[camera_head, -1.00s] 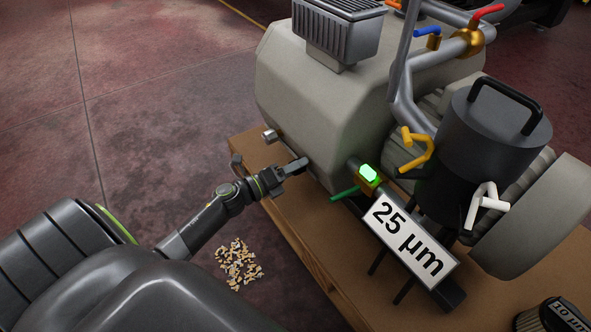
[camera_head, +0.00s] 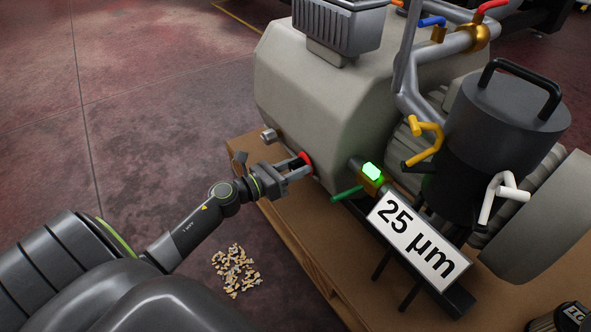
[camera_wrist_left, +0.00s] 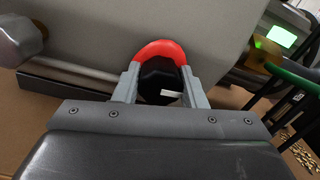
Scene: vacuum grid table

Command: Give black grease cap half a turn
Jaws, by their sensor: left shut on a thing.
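The black grease cap (camera_wrist_left: 158,78) shows in the left wrist view, with a red ring (camera_wrist_left: 160,50) behind it on the side of the grey housing. A small white mark sits on the cap's lower right. My left gripper (camera_wrist_left: 160,88) has a finger on each side of the cap and is shut on it. In the head view my left gripper (camera_head: 299,168) is at the housing's lower side, where a bit of the red ring (camera_head: 306,158) shows; the cap is hidden there. My right gripper is not in view.
The grey housing (camera_head: 300,95) stands on a brown wooden pallet (camera_head: 290,225). A metal stub (camera_head: 269,136) sticks out left of my gripper. To the right are a lit green fitting (camera_head: 372,172), a green lever (camera_head: 347,194) and a "25 µm" sign (camera_head: 412,238). Loose bits (camera_head: 236,270) lie on the floor.

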